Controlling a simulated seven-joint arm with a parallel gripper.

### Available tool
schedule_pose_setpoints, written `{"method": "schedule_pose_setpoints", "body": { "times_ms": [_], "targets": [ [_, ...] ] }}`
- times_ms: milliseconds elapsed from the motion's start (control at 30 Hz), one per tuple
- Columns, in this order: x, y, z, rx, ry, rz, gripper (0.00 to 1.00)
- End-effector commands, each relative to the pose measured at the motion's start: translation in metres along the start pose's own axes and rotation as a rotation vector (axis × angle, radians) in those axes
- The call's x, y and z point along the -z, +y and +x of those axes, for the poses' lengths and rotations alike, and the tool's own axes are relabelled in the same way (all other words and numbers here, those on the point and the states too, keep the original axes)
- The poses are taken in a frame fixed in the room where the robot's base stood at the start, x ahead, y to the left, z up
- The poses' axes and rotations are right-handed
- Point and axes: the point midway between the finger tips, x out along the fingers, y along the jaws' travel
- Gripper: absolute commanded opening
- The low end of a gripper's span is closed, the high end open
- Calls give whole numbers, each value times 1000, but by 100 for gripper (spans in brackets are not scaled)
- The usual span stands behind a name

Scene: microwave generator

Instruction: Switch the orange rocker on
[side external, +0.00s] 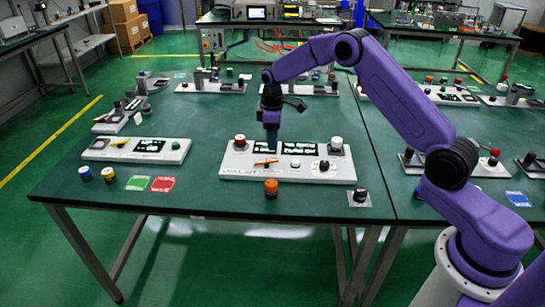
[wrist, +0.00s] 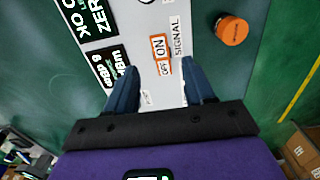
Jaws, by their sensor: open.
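The orange rocker (side external: 265,162) is on the front left part of the white panel (side external: 235,172), below dark displays. In the wrist view the rocker (wrist: 160,46) shows an orange frame with ON and OFF markings, beside a SIGNAL label. My gripper (side external: 272,141) points down over the panel, close above or behind the rocker. In the wrist view its two blue fingers (wrist: 159,68) are apart with nothing between them, and the rocker lies just ahead of the fingertips. I cannot tell whether a finger touches the panel. I cannot tell which way the rocker is tilted.
The panel also carries a red-topped knob (side external: 239,141), a white-topped knob (side external: 336,143) and a round dial (side external: 324,165). An orange cylinder (side external: 271,187) stands in front of it. Another white panel (side external: 136,149) lies to the left.

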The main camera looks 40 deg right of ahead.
Motion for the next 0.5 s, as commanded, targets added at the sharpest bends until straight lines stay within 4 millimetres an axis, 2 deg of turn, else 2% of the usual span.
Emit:
{"method": "schedule_pose_setpoints", "body": {
  "times_ms": [100, 300, 500],
  "targets": [
    [-1, -1, 24, 3, -3, 0, 53],
    [-1, 0, 56, 2, -2, 1, 53],
    [0, 0, 74, 0, -1, 0, 53]
  ]
}}
